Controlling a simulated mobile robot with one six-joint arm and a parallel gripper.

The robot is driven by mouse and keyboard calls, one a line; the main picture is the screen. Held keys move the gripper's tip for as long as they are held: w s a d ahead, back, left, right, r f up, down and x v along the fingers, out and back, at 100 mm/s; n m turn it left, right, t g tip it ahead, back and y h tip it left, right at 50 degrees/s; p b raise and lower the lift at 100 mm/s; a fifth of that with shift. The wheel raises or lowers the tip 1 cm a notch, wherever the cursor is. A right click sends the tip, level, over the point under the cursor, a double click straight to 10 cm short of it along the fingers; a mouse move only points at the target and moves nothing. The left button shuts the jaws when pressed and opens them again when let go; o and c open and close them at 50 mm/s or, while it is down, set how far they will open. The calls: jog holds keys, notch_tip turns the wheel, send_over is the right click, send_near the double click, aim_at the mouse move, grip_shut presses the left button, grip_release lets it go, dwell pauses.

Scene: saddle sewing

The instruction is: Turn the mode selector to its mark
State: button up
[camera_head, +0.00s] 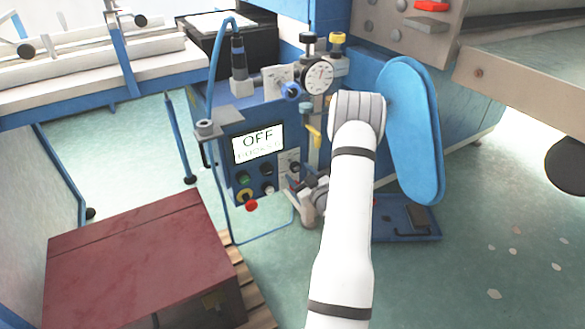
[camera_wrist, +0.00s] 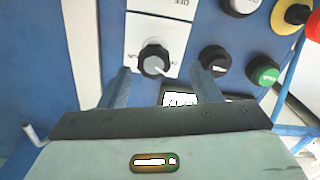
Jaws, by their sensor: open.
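The selector (camera_wrist: 153,61) is a dark round knob with a pale pointer on a white plate (camera_wrist: 150,28) marked "OFF". In the wrist view its pointer slants to the lower right. My gripper (camera_wrist: 160,72) is open, with one finger on each side of the knob and visible gaps; I cannot tell whether the tips reach its depth. In the head view my gripper (camera_head: 299,188) is at the right side of the blue control box (camera_head: 225,158), partly hidden by my arm. The box's screen (camera_head: 258,143) reads "OFF" above a fainter line.
A dial gauge (camera_head: 319,76) stands above the box. A long blue cover (camera_head: 410,130) is right of my arm. A dark red box (camera_head: 135,260) stands at front left.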

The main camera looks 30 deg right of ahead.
aim_at(297, 168)
jog(key=shift+w+d+b, duration=0.25)
jog(key=shift+w, duration=0.9)
jog(key=shift+w+d+b, duration=0.2)
jog(key=shift+w, duration=0.9)
